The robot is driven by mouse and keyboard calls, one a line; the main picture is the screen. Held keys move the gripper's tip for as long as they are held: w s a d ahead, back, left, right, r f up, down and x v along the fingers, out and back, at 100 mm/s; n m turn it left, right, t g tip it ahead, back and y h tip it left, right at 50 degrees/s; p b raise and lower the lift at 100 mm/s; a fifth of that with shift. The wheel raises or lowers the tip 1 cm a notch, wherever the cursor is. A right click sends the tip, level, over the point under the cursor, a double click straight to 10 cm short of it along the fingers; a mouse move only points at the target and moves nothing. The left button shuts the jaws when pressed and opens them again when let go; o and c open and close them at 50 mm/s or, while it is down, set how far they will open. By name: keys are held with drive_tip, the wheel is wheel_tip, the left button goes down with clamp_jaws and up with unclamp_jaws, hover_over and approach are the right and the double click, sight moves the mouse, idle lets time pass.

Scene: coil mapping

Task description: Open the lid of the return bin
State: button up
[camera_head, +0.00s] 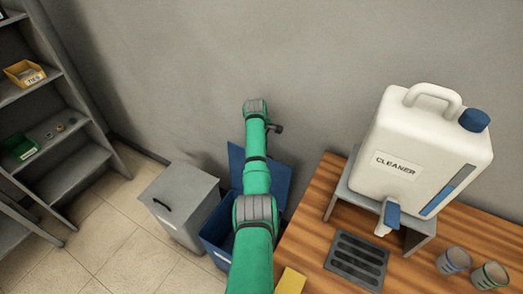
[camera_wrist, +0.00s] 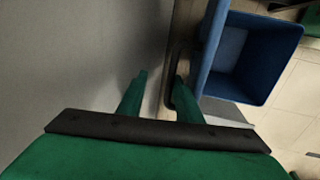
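A blue bin (camera_head: 214,240) with a white label stands on the floor, partly hidden behind my arm. Its blue lid (camera_head: 276,182) stands raised toward the wall, and the bin's opening is uncovered. In the wrist view the blue bin (camera_wrist: 270,55) shows its open, empty-looking inside at the upper right. My gripper (camera_wrist: 159,92) has its two green fingers apart, with no held thing visible between them. A dark narrow edge or handle (camera_wrist: 174,60) lies close to the right finger; I cannot tell whether they touch.
A grey bin (camera_head: 180,196) with a shut lid and black handle stands left of the blue bin. A wooden table (camera_head: 310,240) at right holds a cleaner jug (camera_head: 415,150) on a stand, a drip grate (camera_head: 357,258) and cups. Shelves (camera_head: 75,170) stand far left. The wall is close behind.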

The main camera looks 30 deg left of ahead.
wheel_tip(320, 180, up, 11)
drive_tip(key=s, duration=0.2)
drive_tip(key=shift+f, duration=0.15)
drive_tip(key=shift+s, duration=0.1)
idle(0.4)
